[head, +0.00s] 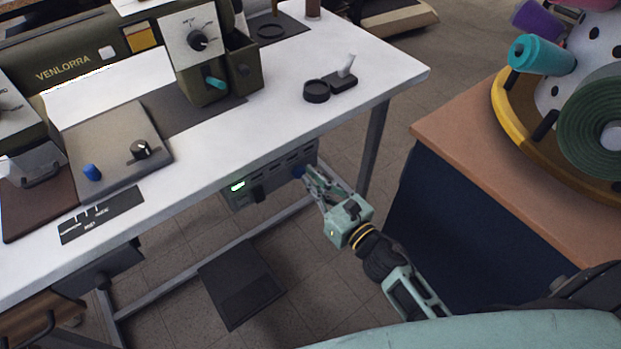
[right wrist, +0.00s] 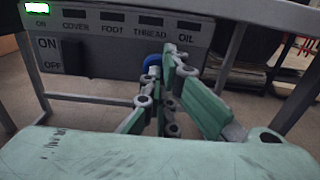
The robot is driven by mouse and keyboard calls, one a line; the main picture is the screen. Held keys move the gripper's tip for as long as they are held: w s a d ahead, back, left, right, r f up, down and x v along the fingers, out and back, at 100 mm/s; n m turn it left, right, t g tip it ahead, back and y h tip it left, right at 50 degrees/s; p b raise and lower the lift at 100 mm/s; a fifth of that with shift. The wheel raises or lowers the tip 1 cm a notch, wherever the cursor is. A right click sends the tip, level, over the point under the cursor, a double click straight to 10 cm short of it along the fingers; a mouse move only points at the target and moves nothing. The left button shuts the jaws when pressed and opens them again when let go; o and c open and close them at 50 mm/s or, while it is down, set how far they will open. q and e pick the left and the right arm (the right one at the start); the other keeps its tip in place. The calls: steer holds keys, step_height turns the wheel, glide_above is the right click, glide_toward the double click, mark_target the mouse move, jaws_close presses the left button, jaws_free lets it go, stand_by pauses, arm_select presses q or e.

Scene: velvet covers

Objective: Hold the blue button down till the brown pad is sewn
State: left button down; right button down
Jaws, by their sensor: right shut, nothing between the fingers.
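The blue button (head: 297,171) is on the front of a grey control box under the white table's edge. It also shows in the right wrist view (right wrist: 152,62), partly hidden behind my fingers. My right gripper (head: 309,174) is shut and empty, its fingertips right at the button. I cannot tell whether they touch it or whether it is pressed in. A dark brown pad (head: 38,212) lies at the left end of the sewing machine (head: 75,65), partly under a clear guard. Stitching on it cannot be made out. My left gripper is not in view.
The control box (right wrist: 110,55) has a lit green lamp (head: 238,186) and an ON/OFF switch (right wrist: 75,58). A table leg (head: 374,135) and a wooden-topped cabinet (head: 450,140) are right of my gripper. A dark pedal (head: 242,283) lies below.

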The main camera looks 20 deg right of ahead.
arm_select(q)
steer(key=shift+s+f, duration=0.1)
arm_select(e)
steer(key=shift+w+a, duration=0.1)
steer(key=shift+w, duration=0.25)
